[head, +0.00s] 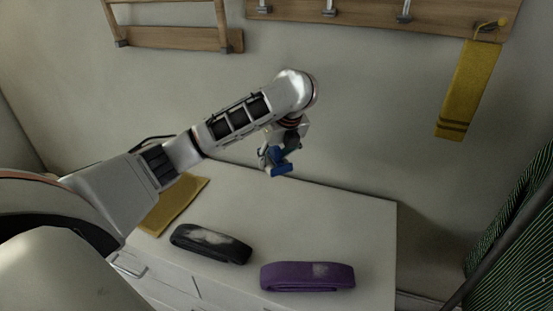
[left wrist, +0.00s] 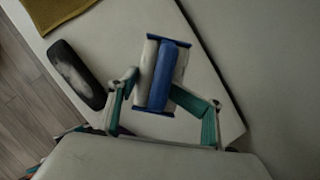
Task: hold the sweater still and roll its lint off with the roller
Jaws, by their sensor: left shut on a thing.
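My left gripper (head: 277,153) is shut on the lint roller (head: 279,166), a blue piece held above the white cabinet top. In the left wrist view the roller (left wrist: 160,75) shows a pale roll with blue parts, between the teal fingers of the gripper (left wrist: 166,98). A folded black garment (head: 198,247) with a pale lint patch lies on the cabinet; it also shows in the left wrist view (left wrist: 76,75). A folded purple garment (head: 290,278) with a smaller pale patch lies to its right. The roller is apart from both. My right gripper is out of view.
The white cabinet top (head: 330,220) is clear behind the garments. A mustard cloth (head: 174,205) lies at its left end. A yellow scarf (head: 468,90) hangs from a wooden peg rail (head: 370,14). A dark striped fabric (head: 520,230) stands at the right.

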